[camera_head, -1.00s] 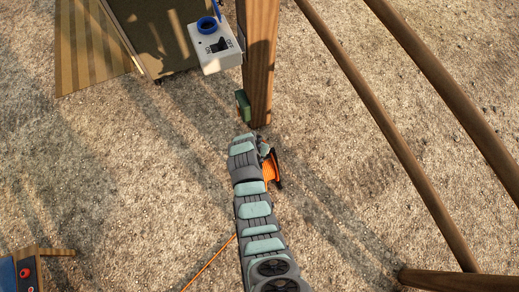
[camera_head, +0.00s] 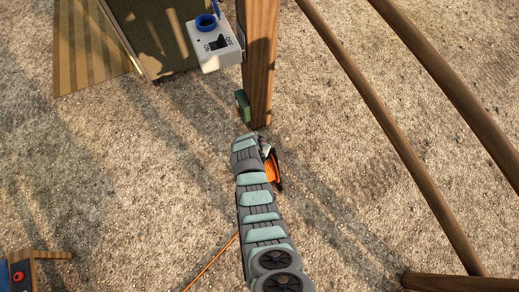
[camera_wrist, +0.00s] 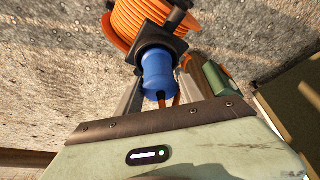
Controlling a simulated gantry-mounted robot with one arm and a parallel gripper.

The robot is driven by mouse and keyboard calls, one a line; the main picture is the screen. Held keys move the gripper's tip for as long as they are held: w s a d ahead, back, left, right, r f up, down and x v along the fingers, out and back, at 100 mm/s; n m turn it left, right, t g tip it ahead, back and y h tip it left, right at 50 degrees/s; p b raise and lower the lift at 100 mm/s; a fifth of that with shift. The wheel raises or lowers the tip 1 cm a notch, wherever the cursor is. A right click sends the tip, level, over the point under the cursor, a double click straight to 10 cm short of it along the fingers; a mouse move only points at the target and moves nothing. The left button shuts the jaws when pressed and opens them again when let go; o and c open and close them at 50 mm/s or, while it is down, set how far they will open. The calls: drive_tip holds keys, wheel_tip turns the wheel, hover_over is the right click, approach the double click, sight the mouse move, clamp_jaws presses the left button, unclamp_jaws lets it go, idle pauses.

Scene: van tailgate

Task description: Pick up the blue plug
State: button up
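In the wrist view, the blue plug (camera_wrist: 158,76) sits with one end at a dark square holder (camera_wrist: 160,42) by an orange cable reel (camera_wrist: 145,22). An orange cable runs from its near end. My gripper (camera_wrist: 160,88) has one grey finger on each side of the plug. The fingers look apart, with narrow gaps beside the plug; firm contact is not visible. In the head view, the orange reel (camera_head: 272,170) shows beside my arm, at the foot of the wooden post. The plug and fingertips are hidden there by my arm.
A white switch box (camera_head: 216,46) with a blue socket (camera_head: 206,22) is fixed beside the wooden post (camera_head: 259,75). A green object (camera_head: 243,105) is on the post, just above my arm. Wooden rails (camera_head: 385,120) slant across the right. Open gravel lies left.

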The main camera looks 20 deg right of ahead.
clamp_jaws()
drive_tip(key=shift+r, duration=0.15)
idle(0.4)
wheel_tip(320, 180, up, 48)
drive_tip(key=p, duration=2)
drive_tip(key=shift+r, duration=0.2)
